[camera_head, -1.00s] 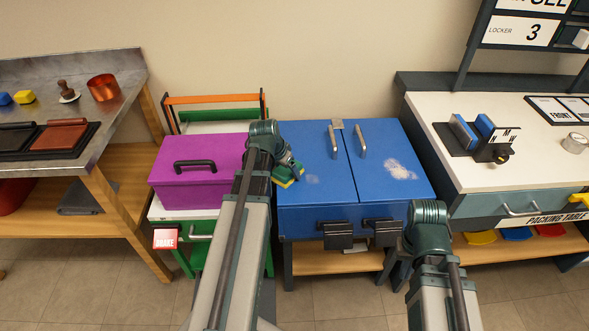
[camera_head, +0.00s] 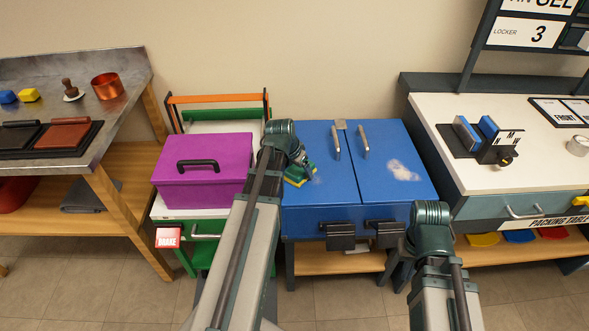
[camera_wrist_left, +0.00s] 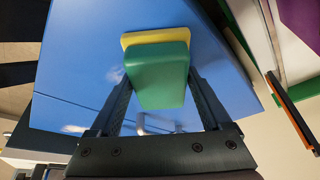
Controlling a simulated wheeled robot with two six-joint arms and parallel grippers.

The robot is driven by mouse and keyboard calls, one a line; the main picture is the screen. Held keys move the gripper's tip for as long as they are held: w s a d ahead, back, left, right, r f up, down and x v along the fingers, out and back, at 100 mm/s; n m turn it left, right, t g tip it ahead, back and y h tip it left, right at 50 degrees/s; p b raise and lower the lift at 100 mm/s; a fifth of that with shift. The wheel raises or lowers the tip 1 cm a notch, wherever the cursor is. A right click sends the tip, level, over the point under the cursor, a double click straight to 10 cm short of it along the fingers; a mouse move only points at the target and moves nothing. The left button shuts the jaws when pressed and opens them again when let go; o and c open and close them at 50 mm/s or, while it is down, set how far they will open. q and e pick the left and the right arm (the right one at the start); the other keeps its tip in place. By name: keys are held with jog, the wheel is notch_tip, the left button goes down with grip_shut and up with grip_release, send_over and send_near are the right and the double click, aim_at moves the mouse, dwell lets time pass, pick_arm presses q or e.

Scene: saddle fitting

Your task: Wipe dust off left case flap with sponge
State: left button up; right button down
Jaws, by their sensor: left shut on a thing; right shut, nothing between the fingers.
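The blue case (camera_head: 330,215) has two lid flaps, each with a metal handle. Its left flap (camera_head: 336,185) has a small faint dust patch (camera_wrist_left: 117,74) just beside the sponge. The sponge (camera_head: 299,178) is green with a yellow layer. My left gripper (camera_head: 301,166) is shut on it, over the left part of the left flap. In the left wrist view the sponge (camera_wrist_left: 160,80) sits between the fingers, yellow side toward the flap. I cannot tell whether it touches. The right flap (camera_head: 385,150) has a larger pale dust patch (camera_head: 403,170). My right gripper is not visible past its wrist.
A purple box (camera_head: 202,185) stands directly left of the case. A metal-topped bench (camera_head: 120,70) is further left. The white packing table (camera_head: 475,170) is close on the right. My right arm is low in front of the case's right corner.

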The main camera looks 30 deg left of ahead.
aim_at(324, 173)
pick_arm(q)
jog(key=shift+w+d+f, duration=0.1)
jog(key=shift+w+d, duration=0.35)
jog(key=shift+d, duration=0.35)
jog(key=shift+w+d, duration=0.45)
jog(key=shift+d, duration=0.3)
jog(key=shift+w+d, duration=0.5)
jog(key=shift+d, duration=0.3)
jog(key=shift+w+d, duration=0.5)
jog(key=shift+d, duration=0.25)
notch_tip(324, 173, up, 6)
jog(key=p, duration=0.6)
jog(key=shift+a, duration=0.1)
notch_tip(324, 173, up, 3)
jog(key=p, duration=0.3)
